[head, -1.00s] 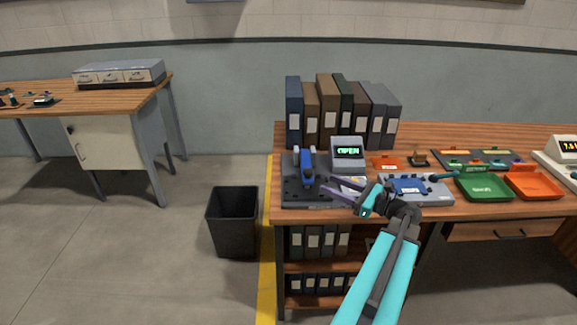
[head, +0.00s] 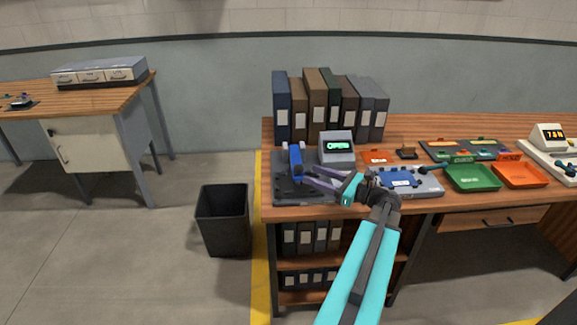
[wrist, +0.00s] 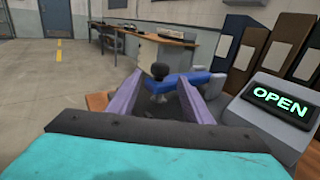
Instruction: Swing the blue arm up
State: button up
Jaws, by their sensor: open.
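The blue arm (head: 295,163) stands on a dark base plate (head: 290,198) at the left end of the wooden bench. In the wrist view the blue arm (wrist: 190,79) lies ahead, with a black knob (wrist: 160,71) showing between my fingers. My gripper (head: 309,178) is open, with its two purple fingers pointing left toward the blue arm. In the wrist view my gripper (wrist: 155,92) has a finger on either side of the knob's line of sight. I cannot tell whether either finger touches the blue arm.
A grey display reading OPEN (head: 337,148) stands just behind my gripper. Binders (head: 318,105) line the back. A blue-grey device (head: 405,185), a green tray (head: 472,178) and an orange tray (head: 520,175) lie to the right. A black bin (head: 223,220) stands on the floor at left.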

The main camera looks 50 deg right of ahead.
aim_at(296, 161)
jog(key=w, duration=0.3)
jog(key=w+a, duration=0.1)
jog(key=w, duration=0.3)
jog(key=w+p, duration=0.1)
jog(key=w, duration=0.3)
jog(key=shift+a, duration=0.4)
grip_shut()
